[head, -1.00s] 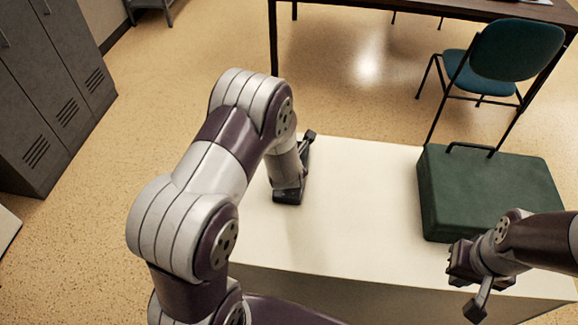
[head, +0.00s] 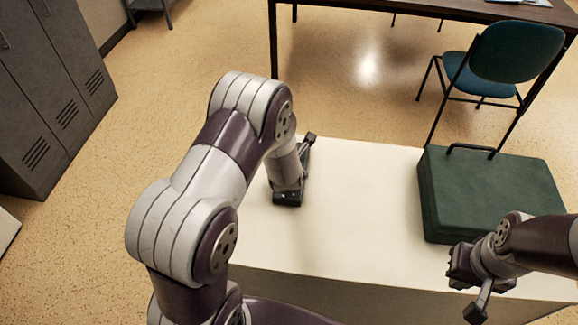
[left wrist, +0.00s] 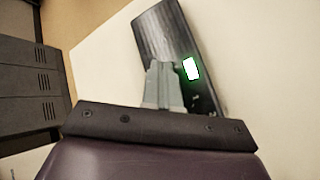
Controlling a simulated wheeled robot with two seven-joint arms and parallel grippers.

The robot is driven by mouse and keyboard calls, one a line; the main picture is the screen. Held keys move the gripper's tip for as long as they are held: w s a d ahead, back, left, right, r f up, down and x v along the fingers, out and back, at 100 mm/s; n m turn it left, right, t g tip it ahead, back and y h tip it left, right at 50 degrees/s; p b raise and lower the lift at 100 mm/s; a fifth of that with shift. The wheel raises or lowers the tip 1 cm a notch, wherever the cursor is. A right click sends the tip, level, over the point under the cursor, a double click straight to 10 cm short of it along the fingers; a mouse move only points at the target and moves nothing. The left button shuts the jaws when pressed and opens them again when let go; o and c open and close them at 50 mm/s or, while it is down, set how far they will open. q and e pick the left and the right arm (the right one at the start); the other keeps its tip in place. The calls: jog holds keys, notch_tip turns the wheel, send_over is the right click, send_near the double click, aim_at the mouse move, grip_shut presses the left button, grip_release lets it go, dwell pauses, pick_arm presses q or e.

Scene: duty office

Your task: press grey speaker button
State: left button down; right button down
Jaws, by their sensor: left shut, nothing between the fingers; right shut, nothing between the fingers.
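The speaker (left wrist: 153,27) is a dark, ribbed box with a glowing white-green light (left wrist: 190,69), lying on the white top in the left wrist view. My left gripper (left wrist: 163,66) is shut and empty, its fingertips over the speaker's face just left of the light. I cannot tell whether they touch it. A grey button is not distinguishable; the fingers cover part of the face. In the head view the left arm and palm hide the speaker. My right gripper (head: 458,267) is shut and empty, near the green case at the right.
The white table top (head: 360,200) is bare between the left arm and a green case (head: 490,190). Beyond stand a teal chair (head: 515,55) and a dark desk (head: 400,8). Grey lockers (head: 55,90) stand at the left.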

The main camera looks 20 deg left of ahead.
pick_arm(q)
jog(key=shift+r+p, duration=0.35)
jog(key=shift+r, duration=0.35)
notch_tip(320, 180, up, 6)
jog(key=p, duration=0.4)
dwell(1.2)
